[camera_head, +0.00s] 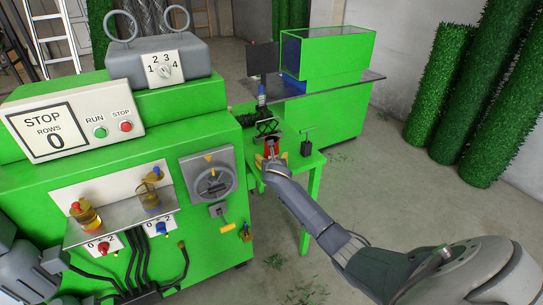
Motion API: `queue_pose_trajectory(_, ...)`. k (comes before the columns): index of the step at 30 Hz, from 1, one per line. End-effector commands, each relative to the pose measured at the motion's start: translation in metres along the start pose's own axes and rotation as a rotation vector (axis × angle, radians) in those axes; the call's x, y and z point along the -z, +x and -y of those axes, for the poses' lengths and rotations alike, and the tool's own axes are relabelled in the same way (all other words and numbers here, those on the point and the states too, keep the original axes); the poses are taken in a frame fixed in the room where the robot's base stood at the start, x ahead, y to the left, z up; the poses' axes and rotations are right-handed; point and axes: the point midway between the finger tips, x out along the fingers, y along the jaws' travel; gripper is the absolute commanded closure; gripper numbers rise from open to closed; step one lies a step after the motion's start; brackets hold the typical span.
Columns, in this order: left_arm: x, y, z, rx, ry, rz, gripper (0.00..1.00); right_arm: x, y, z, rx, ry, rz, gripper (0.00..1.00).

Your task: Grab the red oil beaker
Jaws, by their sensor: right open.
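A red container (271,146), which looks like the red oil beaker, stands on the small green side table beside the machine. My right gripper (271,159) is at the near side of this beaker, with yellowish parts showing to its left and right. The gripper is open. The gripper and wrist hide the lower part of the beaker, and I cannot tell whether the fingers touch it. My left gripper is out of view; only grey parts of my left arm show at the bottom left.
The green machine (205,248) fills the left, with two small oil glasses (86,216) on a shelf. A small black-handled tool (306,146) stands right of the beaker. A green cabinet (327,125) is behind. Green rolls (440,85) lean right; the floor between is open.

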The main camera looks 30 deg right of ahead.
Motion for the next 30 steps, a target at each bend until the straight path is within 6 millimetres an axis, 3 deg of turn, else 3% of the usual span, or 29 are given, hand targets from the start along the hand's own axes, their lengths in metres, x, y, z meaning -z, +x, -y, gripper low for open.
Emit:
queue_pose_trajectory(5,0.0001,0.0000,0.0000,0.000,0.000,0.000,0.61,-0.0001,-0.0002,-0.0001,0.000,0.000,0.000,0.17)
queue_pose_trajectory(22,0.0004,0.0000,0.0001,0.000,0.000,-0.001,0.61,0.0001,-0.0003,0.0000,0.000,0.000,0.000,0.83)
queue_pose_trajectory(30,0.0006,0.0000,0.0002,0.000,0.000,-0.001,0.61,-0.0010,-0.0004,0.0000,0.000,0.000,0.002,0.85)
